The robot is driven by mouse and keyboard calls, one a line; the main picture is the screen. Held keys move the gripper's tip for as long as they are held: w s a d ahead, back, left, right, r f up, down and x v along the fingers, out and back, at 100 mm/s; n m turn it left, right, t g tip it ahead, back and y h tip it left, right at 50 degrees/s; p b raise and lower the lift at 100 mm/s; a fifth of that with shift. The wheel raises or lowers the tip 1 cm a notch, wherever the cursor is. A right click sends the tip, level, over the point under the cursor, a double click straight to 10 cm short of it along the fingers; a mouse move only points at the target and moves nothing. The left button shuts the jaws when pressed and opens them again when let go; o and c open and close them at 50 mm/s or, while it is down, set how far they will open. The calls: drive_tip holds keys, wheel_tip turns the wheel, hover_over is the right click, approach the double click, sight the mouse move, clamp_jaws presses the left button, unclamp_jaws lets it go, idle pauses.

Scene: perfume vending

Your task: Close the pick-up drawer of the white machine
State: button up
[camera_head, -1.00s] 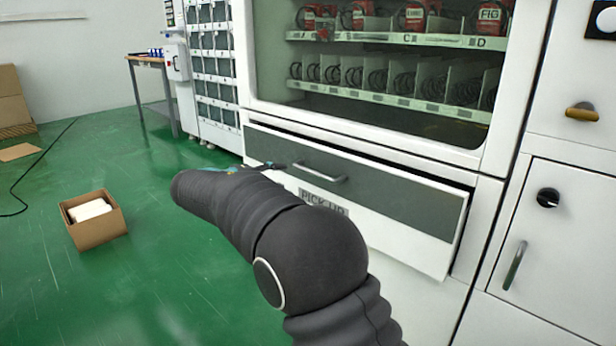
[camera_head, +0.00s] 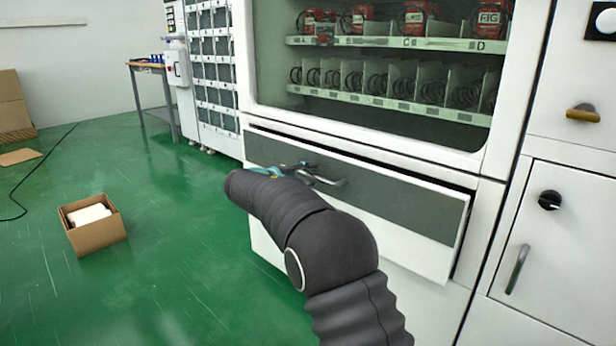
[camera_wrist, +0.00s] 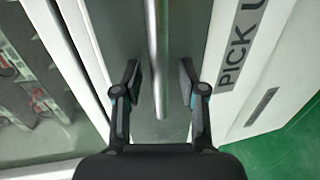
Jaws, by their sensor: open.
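The pick-up drawer (camera_head: 405,205) is a grey-and-white front low on the white machine (camera_head: 400,140). It stands partly out, with a dark gap along its top and right side. Its metal bar handle (camera_wrist: 157,60) runs between the two fingers of my gripper (camera_wrist: 158,85) in the wrist view. The fingers are open, one on each side of the bar, apart from it. In the head view my gripper (camera_head: 318,178) is at the handle, and my arm hides part of the drawer and its label. The "PICK U" label (camera_wrist: 240,45) shows in the wrist view.
A glass window with stocked shelves (camera_head: 385,85) is above the drawer. A white cabinet door (camera_head: 555,235) with a handle stands at the right. An open cardboard box (camera_head: 97,232) sits on the green floor at the left. The floor between is clear.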

sight(318, 171)
drive_tip(key=shift+w+d, duration=0.2)
drive_tip(key=shift+w, duration=0.1)
clamp_jaws()
drive_tip(key=shift+r+p+x, duration=0.2)
drive_tip(key=shift+x, duration=0.85)
drive_tip(key=shift+r+p+x, duration=0.2)
drive_tip(key=shift+r+x, duration=0.05)
drive_tip(key=shift+x, duration=0.75)
drive_tip(key=shift+w+d, duration=0.1)
drive_tip(key=shift+w, duration=0.05)
unclamp_jaws()
drive_tip(key=shift+d, duration=0.15)
